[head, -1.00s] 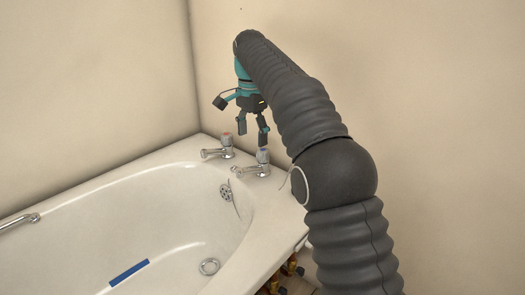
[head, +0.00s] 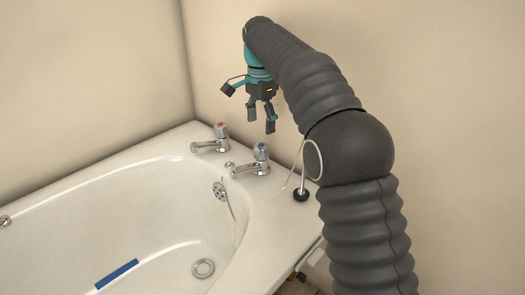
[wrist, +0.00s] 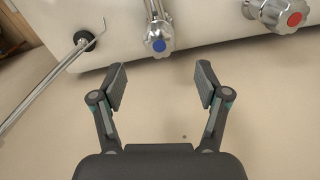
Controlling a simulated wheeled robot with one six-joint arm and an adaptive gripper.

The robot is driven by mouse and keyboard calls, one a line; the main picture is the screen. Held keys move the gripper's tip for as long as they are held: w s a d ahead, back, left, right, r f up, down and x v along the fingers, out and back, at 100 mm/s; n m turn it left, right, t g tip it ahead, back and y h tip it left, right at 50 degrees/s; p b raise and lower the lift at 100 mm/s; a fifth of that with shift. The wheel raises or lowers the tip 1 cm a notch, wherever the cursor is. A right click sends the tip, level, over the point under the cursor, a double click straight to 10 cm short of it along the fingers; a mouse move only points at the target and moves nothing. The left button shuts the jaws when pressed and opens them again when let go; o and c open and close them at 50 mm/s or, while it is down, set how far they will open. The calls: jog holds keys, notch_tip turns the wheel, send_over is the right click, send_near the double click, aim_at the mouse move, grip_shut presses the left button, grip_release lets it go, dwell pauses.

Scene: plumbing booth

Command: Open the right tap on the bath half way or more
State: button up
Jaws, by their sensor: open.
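The right tap (head: 261,154) stands on the bath's corner deck and has a chrome head with a blue cap. It also shows in the wrist view (wrist: 159,37), just beyond my fingertips and between their lines. The other tap (head: 220,136), with a red cap, stands to its left; in the wrist view (wrist: 281,14) it is at the upper right. My gripper (head: 262,126) points down above and slightly behind the blue tap, apart from it. In the wrist view my gripper (wrist: 161,86) is open and empty. How far the tap is turned cannot be told.
The white bath (head: 150,185) fills the lower left, with a blue strip (head: 117,273) inside. A thin bent rod on a black base (head: 301,195) stands on the deck right of the taps. The wall is close behind the taps.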

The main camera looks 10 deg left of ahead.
aim_at(261, 145)
notch_tip(261, 145, down, 9)
jog(key=shift+f+b, duration=0.1)
jog(key=shift+b, duration=0.9)
jog(key=c, duration=1.2)
jog(key=shift+o, duration=0.2)
